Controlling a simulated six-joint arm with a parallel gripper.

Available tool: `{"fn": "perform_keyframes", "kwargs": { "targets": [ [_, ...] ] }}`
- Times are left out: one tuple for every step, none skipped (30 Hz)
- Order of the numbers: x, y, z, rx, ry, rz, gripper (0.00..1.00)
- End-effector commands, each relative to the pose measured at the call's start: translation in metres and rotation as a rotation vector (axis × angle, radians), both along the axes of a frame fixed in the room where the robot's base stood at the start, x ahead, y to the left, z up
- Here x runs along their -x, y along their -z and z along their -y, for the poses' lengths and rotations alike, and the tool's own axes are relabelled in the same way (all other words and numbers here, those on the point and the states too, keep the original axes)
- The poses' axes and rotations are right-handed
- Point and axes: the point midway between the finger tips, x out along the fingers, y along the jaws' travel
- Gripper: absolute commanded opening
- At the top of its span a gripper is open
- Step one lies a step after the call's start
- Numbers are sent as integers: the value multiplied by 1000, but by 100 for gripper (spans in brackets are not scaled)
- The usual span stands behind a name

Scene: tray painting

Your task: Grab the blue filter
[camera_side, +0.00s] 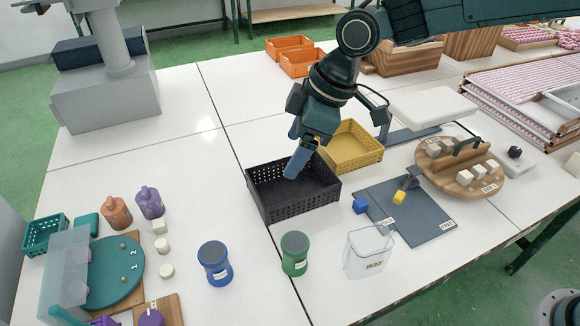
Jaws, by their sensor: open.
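A blue, spool-shaped cylinder (215,264) stands upright on the white table at the front, left of a similar green cylinder (294,254). It is the likeliest blue filter, though I cannot read any label that says so. My gripper (293,172) points down over the black perforated basket (300,207), behind and to the right of the blue cylinder and well apart from it. My gripper is open, with nothing seen between its fingers; its far finger is mostly hidden.
A clear pitcher (368,251) stands right of the green cylinder. A yellow basket (351,146) sits behind the black one. A dark mat (424,228) and round wooden board (487,187) are to the right. A teal disc (112,282) and bottles are left.

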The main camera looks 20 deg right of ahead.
Motion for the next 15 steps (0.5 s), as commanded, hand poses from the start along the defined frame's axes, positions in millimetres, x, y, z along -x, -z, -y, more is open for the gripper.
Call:
{"fn": "perform_keyframes", "kwargs": {
  "targets": [
    [-2,13,-15,2,-34,-7,77],
    [-3,19,-23,2,-55,-7,77],
    [-4,27,-33,2,-83,-8,77],
    [-4,34,-41,1,-102,-11,77],
    [-5,41,-49,0,-122,-11,77],
    [-4,50,-60,1,-150,-14,77],
    [-4,56,-68,0,-170,-15,77],
    [-4,64,-75,0,-188,-17,77],
    [-2,72,-85,-1,-214,-19,77],
    [-2,79,-91,-2,-233,-20,77],
    [-1,85,-98,-3,-248,-21,77],
    [0,92,-105,-4,-268,-22,77],
    [1,97,-111,-5,-282,-22,77],
    [2,102,-115,-5,-294,-23,77],
    [3,108,-120,-6,-309,-23,77]
  ]
}}
